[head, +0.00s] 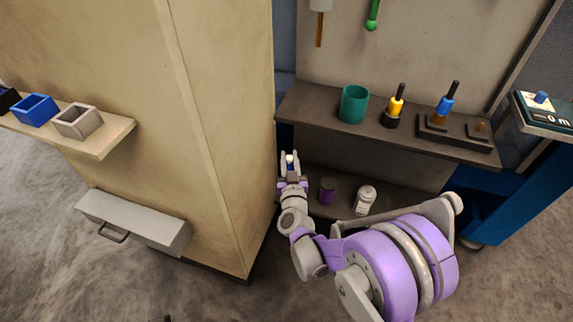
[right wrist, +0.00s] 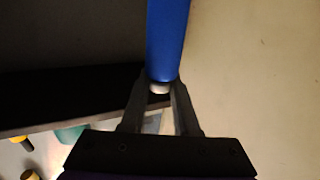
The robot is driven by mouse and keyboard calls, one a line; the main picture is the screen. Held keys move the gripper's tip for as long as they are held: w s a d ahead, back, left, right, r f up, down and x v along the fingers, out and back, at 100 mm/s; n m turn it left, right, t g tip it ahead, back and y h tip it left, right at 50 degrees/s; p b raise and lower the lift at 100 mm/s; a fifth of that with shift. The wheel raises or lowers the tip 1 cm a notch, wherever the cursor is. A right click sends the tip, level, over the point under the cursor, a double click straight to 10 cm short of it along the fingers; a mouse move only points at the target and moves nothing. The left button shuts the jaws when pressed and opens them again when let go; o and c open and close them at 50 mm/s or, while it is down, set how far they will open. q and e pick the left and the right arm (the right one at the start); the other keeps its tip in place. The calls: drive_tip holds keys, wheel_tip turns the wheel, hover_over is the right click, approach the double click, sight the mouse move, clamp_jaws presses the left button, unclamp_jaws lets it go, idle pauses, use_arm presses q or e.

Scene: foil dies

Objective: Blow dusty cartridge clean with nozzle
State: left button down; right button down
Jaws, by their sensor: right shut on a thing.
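My right gripper (head: 290,160) is up beside the tan cabinet's corner, left of the shelves. In the head view the cylinder is small and mostly hidden between the fingers. No dust can be made out. My left gripper is not in view.
The upper dark shelf holds a green cup (head: 354,104), a yellow-handled tool (head: 396,104) and a blue-handled tool (head: 446,105). A purple cup (head: 327,190) and a white canister (head: 365,199) stand below. The tan cabinet (head: 225,120) is close at left, with bins on its ledge (head: 105,140).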

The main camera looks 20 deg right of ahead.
drive_tip(key=w+d, duration=0.3)
drive_tip(key=w, duration=0.2)
drive_tip(key=shift+w+d, duration=0.15)
drive_tip(key=shift+d, duration=0.15)
drive_tip(key=shift+a, duration=0.1)
idle(4.5)
drive_tip(key=s+a, duration=0.2)
drive_tip(key=s, duration=0.1)
drive_tip(key=shift+s+a+b, duration=0.15)
drive_tip(key=shift+s+b, duration=0.15)
drive_tip(key=s+a, duration=0.4)
drive_tip(key=s, duration=0.2)
drive_tip(key=shift+s, duration=0.2)
